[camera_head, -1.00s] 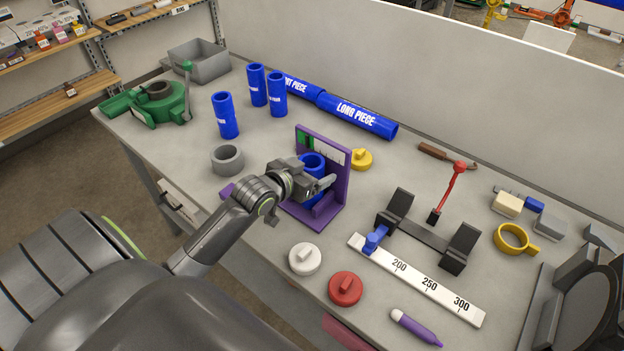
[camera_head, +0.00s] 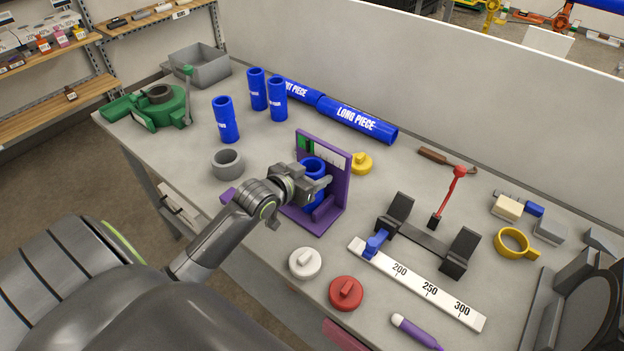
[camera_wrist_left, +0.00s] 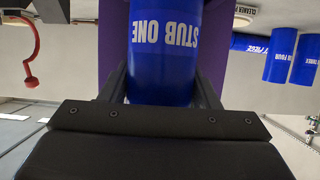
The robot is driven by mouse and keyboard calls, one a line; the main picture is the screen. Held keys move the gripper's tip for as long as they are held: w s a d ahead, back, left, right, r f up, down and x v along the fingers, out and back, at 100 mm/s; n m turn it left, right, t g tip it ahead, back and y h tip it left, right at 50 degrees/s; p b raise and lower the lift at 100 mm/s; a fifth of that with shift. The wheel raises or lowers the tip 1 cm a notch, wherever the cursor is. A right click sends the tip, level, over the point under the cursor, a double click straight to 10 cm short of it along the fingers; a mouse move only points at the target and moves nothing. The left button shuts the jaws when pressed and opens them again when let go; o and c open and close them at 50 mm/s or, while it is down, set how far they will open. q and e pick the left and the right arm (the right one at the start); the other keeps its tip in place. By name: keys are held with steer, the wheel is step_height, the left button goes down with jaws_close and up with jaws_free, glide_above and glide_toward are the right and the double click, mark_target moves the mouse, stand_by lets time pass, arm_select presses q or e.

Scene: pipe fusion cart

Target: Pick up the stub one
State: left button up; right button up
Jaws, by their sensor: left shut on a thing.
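Stub one is a blue tube, marked STUB ONE in the left wrist view (camera_wrist_left: 165,50), where it stands between my two gripper fingers. In the head view stub one (camera_head: 313,166) stands in the purple stand (camera_head: 338,195), its lower part partly hidden by my gripper. My left gripper (camera_head: 318,186) is shut on stub one from its near side. I cannot tell whether the tube is clear of the stand's base. My right gripper is not in view.
Several blue stubs (camera_head: 226,120) stand at the back left, near the blue long piece (camera_head: 355,120). A grey ring (camera_head: 227,162) lies left of the gripper. White (camera_head: 305,262) and red (camera_head: 346,292) caps lie in front. A black cradle (camera_head: 425,240) is to the right.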

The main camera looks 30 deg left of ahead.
arm_select(q)
step_height(320, 180, up, 28)
steer(key=b, duration=0.1)
stand_by(0.5)
